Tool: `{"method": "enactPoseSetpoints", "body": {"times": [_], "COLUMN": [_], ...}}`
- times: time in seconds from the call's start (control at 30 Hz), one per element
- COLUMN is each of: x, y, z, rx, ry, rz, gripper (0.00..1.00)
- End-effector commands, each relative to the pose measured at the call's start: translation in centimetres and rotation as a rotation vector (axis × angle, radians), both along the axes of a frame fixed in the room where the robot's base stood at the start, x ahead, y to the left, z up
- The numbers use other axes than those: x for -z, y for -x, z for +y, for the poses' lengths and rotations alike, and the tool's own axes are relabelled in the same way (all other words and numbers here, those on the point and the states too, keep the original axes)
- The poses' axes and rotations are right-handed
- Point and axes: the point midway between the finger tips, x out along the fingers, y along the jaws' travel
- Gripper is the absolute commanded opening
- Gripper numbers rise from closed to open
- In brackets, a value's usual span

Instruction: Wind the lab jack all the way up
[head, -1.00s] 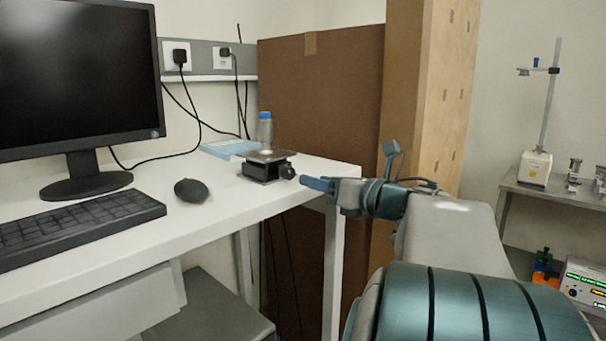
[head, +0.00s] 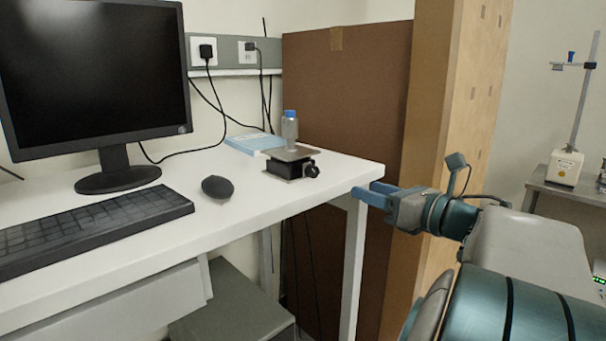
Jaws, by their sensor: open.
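The lab jack (head: 290,163) is a small black jack with metal plates near the right end of the white desk. It looks low, with its top plate close above the base. Its black knob (head: 311,170) faces right, toward my gripper. A clear bottle with a blue cap (head: 290,126) stands upright on the top plate. My gripper (head: 362,193) has blue fingers and is open, to the right of the knob and apart from it, by the desk's right corner. The space between the fingers is hard to make out from here.
The white desk (head: 262,205) also holds a mouse (head: 217,187), a keyboard (head: 88,230), a monitor (head: 95,75) and a light blue book (head: 253,143) behind the jack. A brown panel (head: 345,85) stands behind the desk's right end.

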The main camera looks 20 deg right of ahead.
Motion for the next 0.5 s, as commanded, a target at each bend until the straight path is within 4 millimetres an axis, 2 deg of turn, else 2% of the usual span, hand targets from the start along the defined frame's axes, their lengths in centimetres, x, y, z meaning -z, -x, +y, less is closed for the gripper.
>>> {"method": "enactPoseSetpoints", "body": {"times": [0.03, 0.23, 0.37, 0.5], "x": [-0.8, -0.5, -0.1, 0.1], "y": [-0.2, -0.3, -0.6, -2.0], "z": [0.2, 0.3, 0.4, 0.8], "rx": [-0.006, -0.003, -0.002, -0.002], "ry": [0.043, 0.205, 0.247, 0.249], "rz": [-0.016, -0.072, -0.085, -0.086], "gripper": [0.49, 0.49, 0.49, 0.49]}}
